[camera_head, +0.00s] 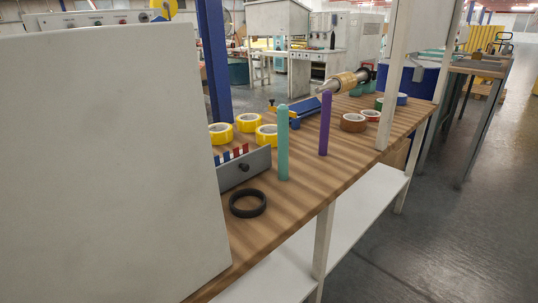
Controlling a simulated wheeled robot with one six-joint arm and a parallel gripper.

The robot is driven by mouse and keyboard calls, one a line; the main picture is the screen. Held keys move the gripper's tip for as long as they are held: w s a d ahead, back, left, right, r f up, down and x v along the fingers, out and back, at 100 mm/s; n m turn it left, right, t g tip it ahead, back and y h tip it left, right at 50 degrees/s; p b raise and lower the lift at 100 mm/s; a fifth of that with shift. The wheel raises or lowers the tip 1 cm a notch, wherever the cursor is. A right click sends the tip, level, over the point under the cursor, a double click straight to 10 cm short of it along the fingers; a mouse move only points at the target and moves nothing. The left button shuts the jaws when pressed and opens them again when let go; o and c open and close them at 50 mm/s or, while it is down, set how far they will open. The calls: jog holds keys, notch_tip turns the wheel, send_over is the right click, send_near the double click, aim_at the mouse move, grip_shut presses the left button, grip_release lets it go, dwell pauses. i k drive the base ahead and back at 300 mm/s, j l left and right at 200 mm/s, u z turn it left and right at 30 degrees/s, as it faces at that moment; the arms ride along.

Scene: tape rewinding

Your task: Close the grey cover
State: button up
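A large, flat, pale grey panel (105,160) fills the left foreground and stands upright close to the camera. It may be the grey cover. Its hinge and any handle are not visible. Just right of its edge, a smaller grey plate (246,170) with a dark round knob (244,167) stands on the wooden table (300,210). The panel hides the plate's left part. Red, white and blue pieces (231,156) show behind the plate. My gripper is not in view.
A black ring (248,204) lies before the plate. Teal (283,143) and purple (325,123) posts stand upright. Yellow tape rolls (248,122), a brown roll (353,122) and a rewinding device (345,82) are further back. A blue column (214,65) rises behind; floor (440,240) at right is clear.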

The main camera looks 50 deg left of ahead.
aim_at(230, 174)
jog(key=i+u, duration=0.25)
jog(key=i, duration=0.5)
jog(key=i+l+u, duration=0.2)
jog(key=i, duration=0.5)
jog(key=i+u, duration=0.1)
jog(key=u, duration=1.9)
jog(key=k+j+z, duration=0.1)
jog(key=k+j, duration=0.3)
jog(key=j, duration=0.2)
jog(key=k+j, duration=0.15)
jog(key=j, duration=0.2)
